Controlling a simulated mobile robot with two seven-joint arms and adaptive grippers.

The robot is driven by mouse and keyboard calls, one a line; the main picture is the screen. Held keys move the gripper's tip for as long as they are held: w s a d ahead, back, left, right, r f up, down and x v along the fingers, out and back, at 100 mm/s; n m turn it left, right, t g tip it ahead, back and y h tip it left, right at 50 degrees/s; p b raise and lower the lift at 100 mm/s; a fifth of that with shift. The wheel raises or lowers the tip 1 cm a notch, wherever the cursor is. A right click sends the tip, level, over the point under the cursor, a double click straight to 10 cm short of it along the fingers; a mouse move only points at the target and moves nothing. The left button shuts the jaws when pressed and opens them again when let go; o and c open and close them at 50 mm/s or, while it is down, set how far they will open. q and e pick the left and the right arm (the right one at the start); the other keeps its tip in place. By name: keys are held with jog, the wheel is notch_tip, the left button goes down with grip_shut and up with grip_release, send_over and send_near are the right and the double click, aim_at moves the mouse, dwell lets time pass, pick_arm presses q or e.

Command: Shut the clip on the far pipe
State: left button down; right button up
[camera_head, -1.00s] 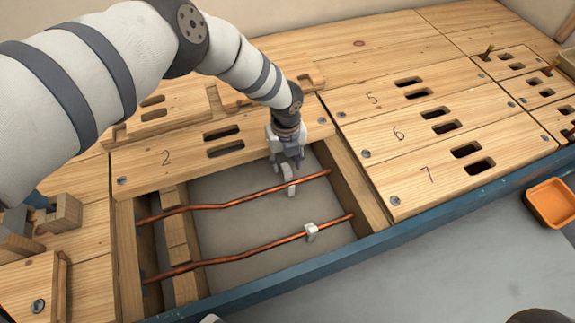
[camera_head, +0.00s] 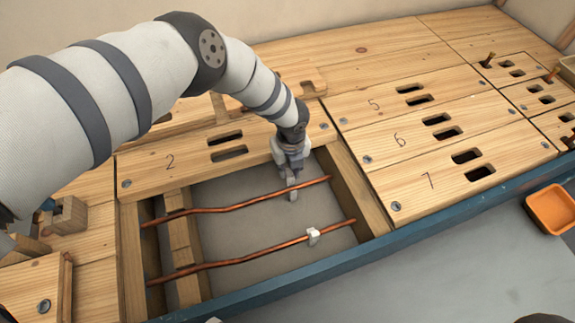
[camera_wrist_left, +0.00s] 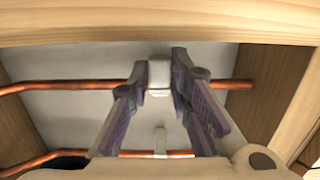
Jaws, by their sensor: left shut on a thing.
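The far copper pipe (camera_head: 236,203) runs across the open floor bay, and the near copper pipe (camera_head: 262,251) lies closer to me. A white clip (camera_wrist_left: 159,72) sits on the far pipe, between the fingers of my left gripper (camera_wrist_left: 160,80) in the left wrist view. In the head view my left gripper (camera_head: 291,183) points down over the far pipe near its right end, shut on that clip and hiding part of it. A second white clip (camera_head: 313,236) is on the near pipe. My right gripper is not in view.
Wooden beams (camera_head: 355,188) frame the bay, with numbered slotted boards (camera_head: 440,136) to the right and board 2 (camera_head: 190,160) behind. A blue rail (camera_head: 400,238) runs along the front. An orange tray (camera_head: 552,211) is at the right.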

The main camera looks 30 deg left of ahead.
pick_arm(q)
jog(key=t+y+p, duration=0.1)
jog(key=p, duration=0.1)
jog(key=d+r+t+y+p, duration=0.1)
jog(key=p, duration=0.1)
jog(key=shift+s+d, duration=0.1)
jog(key=shift+s, duration=0.25)
jog(key=shift+s+d+f+t+y+p, duration=0.2)
jog(key=shift+t+y+p, duration=0.25)
jog(key=shift+p, duration=0.3)
jog(key=shift+s+d+f+t+y, duration=0.15)
jog(key=shift+s+d+t+y, duration=0.1)
jog(key=shift+t+y, duration=0.4)
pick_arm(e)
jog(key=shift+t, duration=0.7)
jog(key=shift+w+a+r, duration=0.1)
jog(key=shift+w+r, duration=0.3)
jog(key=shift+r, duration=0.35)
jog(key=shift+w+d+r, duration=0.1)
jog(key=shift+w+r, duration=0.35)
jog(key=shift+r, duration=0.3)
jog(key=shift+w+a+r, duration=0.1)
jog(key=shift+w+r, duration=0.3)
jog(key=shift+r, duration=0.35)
pick_arm(q)
jog(key=shift+y+p, duration=0.3)
jog(key=c, duration=1.5)
grip_release()
jog(key=v, duration=1.2)
jog(key=shift+a, duration=0.1)
